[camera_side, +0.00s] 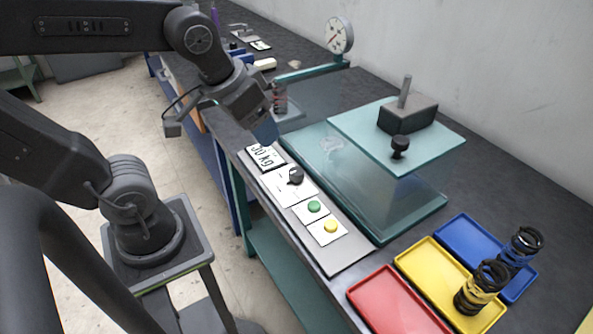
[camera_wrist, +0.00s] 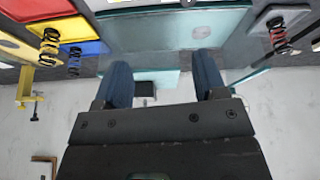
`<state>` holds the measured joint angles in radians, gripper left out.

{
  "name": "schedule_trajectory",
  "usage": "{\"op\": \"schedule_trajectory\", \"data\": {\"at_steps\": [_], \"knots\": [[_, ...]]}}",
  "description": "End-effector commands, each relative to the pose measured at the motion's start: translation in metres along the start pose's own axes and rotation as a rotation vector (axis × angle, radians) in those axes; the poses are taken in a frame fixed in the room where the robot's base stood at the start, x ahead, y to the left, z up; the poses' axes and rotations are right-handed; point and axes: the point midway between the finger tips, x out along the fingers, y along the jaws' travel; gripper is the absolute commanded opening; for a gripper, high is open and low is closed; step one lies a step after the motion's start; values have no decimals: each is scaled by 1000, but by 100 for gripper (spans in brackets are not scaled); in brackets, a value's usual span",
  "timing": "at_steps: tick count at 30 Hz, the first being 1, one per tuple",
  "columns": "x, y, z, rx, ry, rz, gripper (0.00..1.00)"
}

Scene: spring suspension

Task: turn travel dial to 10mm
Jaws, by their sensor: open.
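The travel dial (camera_side: 295,176) is a black knob on a white plate of the control panel, on the bench's front edge in the side view. Its pointer setting is too small to read. My gripper (camera_side: 266,132) hangs above the bench, up and left of the dial and apart from it. In the wrist view my gripper (camera_wrist: 162,68) shows two blue fingers spread apart with nothing held between them. I cannot make out the dial in the wrist view.
A display (camera_side: 265,157), a green button (camera_side: 314,207) and a yellow button (camera_side: 331,226) share the panel. The glass-plated press (camera_side: 350,125) stands behind it. Red (camera_side: 392,302), yellow (camera_side: 430,262) and blue (camera_side: 462,236) trays lie right, with springs. A round gauge (camera_side: 339,35) stands at back.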

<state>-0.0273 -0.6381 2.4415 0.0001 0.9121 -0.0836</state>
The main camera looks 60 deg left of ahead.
Motion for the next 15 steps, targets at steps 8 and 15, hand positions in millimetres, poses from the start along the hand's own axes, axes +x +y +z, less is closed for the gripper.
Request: {"op": "schedule_trajectory", "data": {"at_steps": [8,15], "knots": [[57,-25,-54,-383,-230,-85,65],[107,-47,-78,-637,-364,-163,65]]}}
